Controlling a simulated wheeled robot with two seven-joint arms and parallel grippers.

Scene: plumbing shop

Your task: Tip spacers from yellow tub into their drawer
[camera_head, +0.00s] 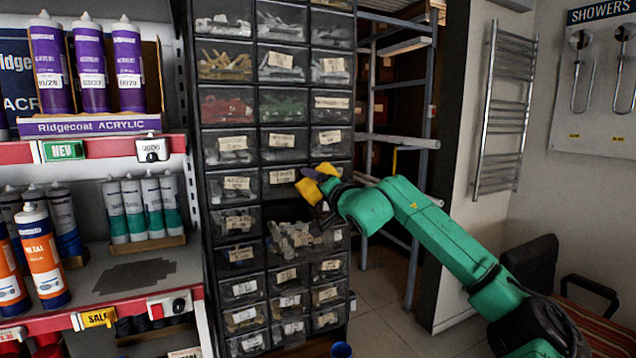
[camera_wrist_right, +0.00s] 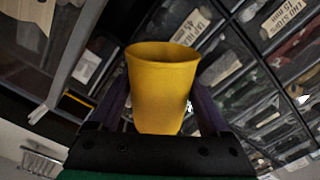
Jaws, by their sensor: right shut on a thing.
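The yellow tub (camera_head: 307,191) is in my right gripper (camera_head: 319,181), in front of the drawer cabinet and above an open drawer. It looks tilted in the head view, and a purple finger crosses it. In the right wrist view the tub (camera_wrist_right: 162,92) sits between the two purple fingers of the gripper (camera_wrist_right: 161,104). Its rim shows, but its contents cannot be made out. The open drawer (camera_head: 318,246) sticks out below the tub and holds a heap of pale small pieces (camera_head: 291,238). My left gripper is not in view.
The black cabinet has several rows of labelled clear-front drawers (camera_head: 286,176) around the open one. Shelves with sealant tubes (camera_head: 90,65) stand at the left. A metal rack (camera_head: 373,100) is behind my right arm.

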